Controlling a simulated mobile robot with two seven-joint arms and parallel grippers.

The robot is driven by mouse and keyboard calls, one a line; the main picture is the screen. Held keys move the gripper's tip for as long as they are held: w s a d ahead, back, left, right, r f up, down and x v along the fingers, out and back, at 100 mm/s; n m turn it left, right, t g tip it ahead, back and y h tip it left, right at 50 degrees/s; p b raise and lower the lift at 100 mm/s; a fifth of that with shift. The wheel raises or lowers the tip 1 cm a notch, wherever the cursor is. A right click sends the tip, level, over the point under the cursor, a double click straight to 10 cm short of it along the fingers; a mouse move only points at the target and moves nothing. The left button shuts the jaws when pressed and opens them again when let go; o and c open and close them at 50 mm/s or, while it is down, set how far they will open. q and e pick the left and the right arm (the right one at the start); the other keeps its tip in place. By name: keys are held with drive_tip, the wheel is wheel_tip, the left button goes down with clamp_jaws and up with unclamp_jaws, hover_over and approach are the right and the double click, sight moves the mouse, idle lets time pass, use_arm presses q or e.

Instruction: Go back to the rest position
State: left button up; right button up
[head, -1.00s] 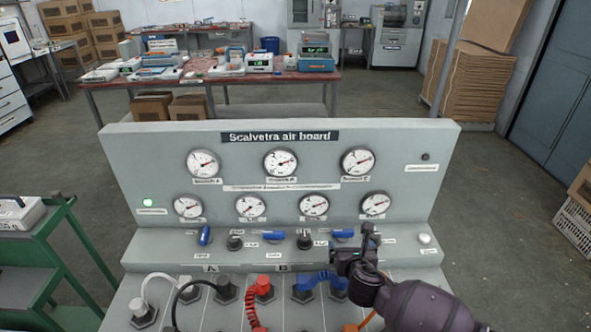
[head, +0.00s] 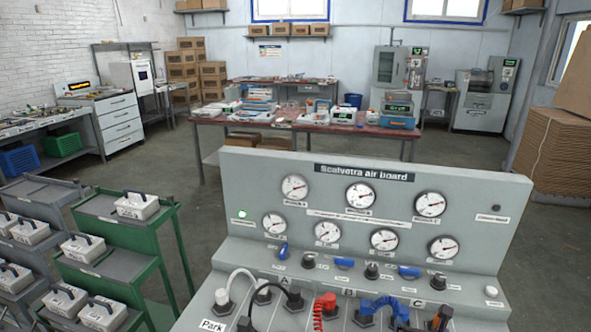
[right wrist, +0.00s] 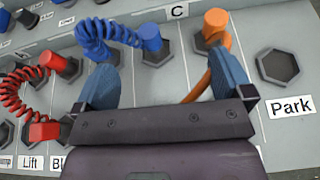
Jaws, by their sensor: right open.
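My right gripper (head: 425,321) shows only in part at the bottom edge of the head view, in front of the air board (head: 235,185). In the right wrist view its two blue fingers (right wrist: 161,70) are wide apart with nothing held between them. A blue coiled hose and its plug (right wrist: 150,37) lie beyond the left finger. An orange plug with its hose (right wrist: 217,30) is close by the right finger; I cannot tell whether they touch. A red coiled hose (right wrist: 15,90) is at the left. My left gripper is not in view.
The board's sloping front has blue valve handles (head: 408,271), black knobs and hose sockets; an empty socket (right wrist: 278,67) is beside a Park label (right wrist: 291,107). Green stepped shelving (head: 100,208) with grey boxes stands left of the board.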

drive_tip(key=s+a+r+m+y, duration=0.1)
drive_tip(key=s+a+m+y, duration=0.2)
drive_tip(key=m, duration=0.8)
drive_tip(key=s+a+r+m+y, duration=0.1)
drive_tip(key=a+m+y, duration=0.25)
drive_tip(key=m, duration=0.65)
use_arm(q)
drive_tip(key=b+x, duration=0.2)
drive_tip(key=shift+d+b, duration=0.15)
drive_tip(key=shift+b, duration=0.25)
use_arm(e)
drive_tip(key=s+d+f+m+h, duration=0.1)
drive_tip(key=s+f+m, duration=0.2)
drive_tip(key=s, duration=0.3)
drive_tip(key=s+d+f+m+g+h, duration=0.1)
drive_tip(key=s+d+f+m, duration=0.1)
drive_tip(key=s, duration=0.5)
drive_tip(key=s+d+f+m+h, duration=0.1)
drive_tip(key=s+f+m, duration=0.3)
drive_tip(key=s+m, duration=0.1)
drive_tip(key=shift+s+d+f+m+g, duration=0.3)
drive_tip(key=shift+s, duration=0.35)
